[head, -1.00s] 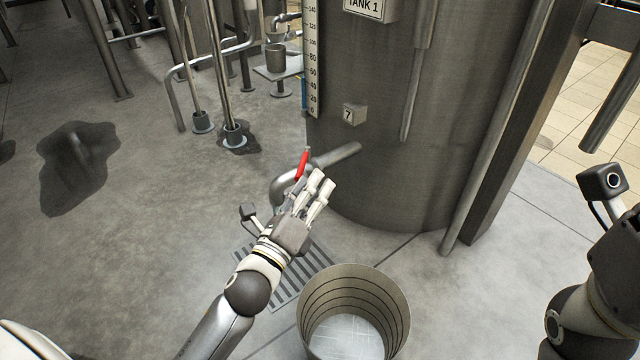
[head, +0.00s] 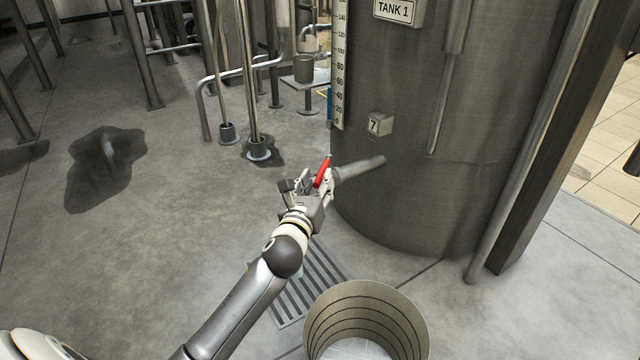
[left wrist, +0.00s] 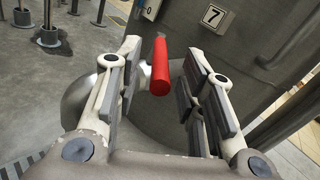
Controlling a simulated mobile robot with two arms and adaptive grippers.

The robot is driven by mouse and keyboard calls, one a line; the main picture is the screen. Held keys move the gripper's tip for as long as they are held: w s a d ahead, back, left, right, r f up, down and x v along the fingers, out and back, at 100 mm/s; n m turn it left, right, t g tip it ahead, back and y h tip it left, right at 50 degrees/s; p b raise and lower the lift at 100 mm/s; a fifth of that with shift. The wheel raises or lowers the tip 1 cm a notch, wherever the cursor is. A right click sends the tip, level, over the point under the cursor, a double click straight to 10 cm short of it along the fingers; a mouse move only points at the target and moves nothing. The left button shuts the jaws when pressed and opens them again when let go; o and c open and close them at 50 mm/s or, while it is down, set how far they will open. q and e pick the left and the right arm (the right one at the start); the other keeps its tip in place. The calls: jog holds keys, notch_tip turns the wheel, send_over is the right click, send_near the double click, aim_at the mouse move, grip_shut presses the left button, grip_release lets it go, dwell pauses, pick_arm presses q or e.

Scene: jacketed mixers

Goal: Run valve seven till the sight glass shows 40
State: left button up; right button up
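The red valve handle (head: 322,171) sits on the outlet pipe (head: 362,169) low on the tank, below and left of the number 7 plate (head: 379,124). My left gripper (head: 316,184) is at the handle. In the left wrist view the red handle (left wrist: 160,66) stands between the two spread fingers, with a gap to each. The gripper (left wrist: 158,85) is open. The sight glass scale (head: 341,75) runs up the tank's left side; a narrow blue strip (head: 331,105) shows at its lower left, its top roughly between 40 and 60. My right gripper is out of view.
A ringed bucket (head: 418,318) stands on the floor below the pipe, beside a floor grate (head: 312,280). The tank (head: 440,190) blocks the right. Metal posts stand behind left, near dark wet patches (head: 105,168). The floor at left is open.

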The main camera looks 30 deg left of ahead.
pick_arm(q)
jog(key=shift+b+x, duration=0.45)
jog(key=shift+x, duration=0.95)
grip_shut()
